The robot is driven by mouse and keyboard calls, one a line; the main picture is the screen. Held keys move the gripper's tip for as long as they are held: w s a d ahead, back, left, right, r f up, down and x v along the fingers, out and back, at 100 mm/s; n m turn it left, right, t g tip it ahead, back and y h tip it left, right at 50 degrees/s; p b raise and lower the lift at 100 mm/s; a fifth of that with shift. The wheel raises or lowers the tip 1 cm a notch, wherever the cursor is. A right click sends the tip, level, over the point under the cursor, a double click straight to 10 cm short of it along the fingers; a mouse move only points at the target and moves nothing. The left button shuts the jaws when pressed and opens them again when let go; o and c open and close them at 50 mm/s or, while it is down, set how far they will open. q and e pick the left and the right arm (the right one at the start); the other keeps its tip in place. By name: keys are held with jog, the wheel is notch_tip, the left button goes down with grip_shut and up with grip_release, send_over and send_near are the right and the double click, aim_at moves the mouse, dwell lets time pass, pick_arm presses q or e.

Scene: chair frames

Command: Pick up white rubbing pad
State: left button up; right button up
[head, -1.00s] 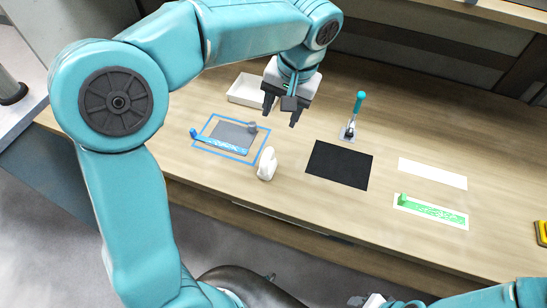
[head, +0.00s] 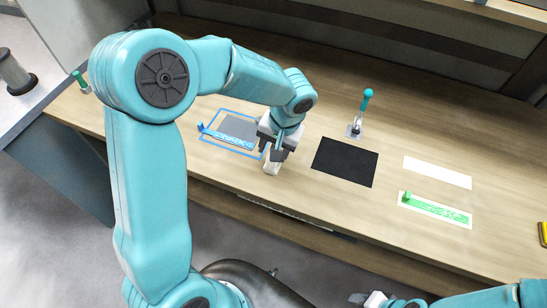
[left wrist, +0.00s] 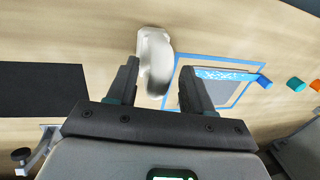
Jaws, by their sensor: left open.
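The white rubbing pad (head: 271,167) stands on the wooden table near its front edge, just right of the blue-framed sheet. My left gripper (head: 277,153) is over it and hides its upper part in the head view. In the left wrist view the pad (left wrist: 155,60) shows whole, its near end between the two spread fingertips (left wrist: 160,85) with a gap on each side. The left gripper is open and holds nothing. Part of my right gripper (head: 374,299) shows at the bottom edge of the head view; its fingers cannot be made out.
A blue-framed sheet with a grey plate (head: 238,128) lies left of the pad. A black sheet (head: 345,161) lies to the right, with a teal-handled tool (head: 360,112) behind it. A white sheet (head: 437,172) and a green stencil (head: 436,210) lie farther right.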

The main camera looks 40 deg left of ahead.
pick_arm(q)
jog(key=shift+s+f, duration=0.15)
jog(key=shift+f, duration=0.05)
jog(key=shift+w+f, duration=0.1)
jog(key=shift+w, duration=0.1)
jog(key=c, duration=0.3)
jog(key=shift+s, duration=0.15)
grip_shut()
jog(key=shift+r, duration=0.3)
notch_tip(320, 180, up, 20)
jog(key=shift+f+p, duration=0.2)
jog(key=shift+p, duration=0.1)
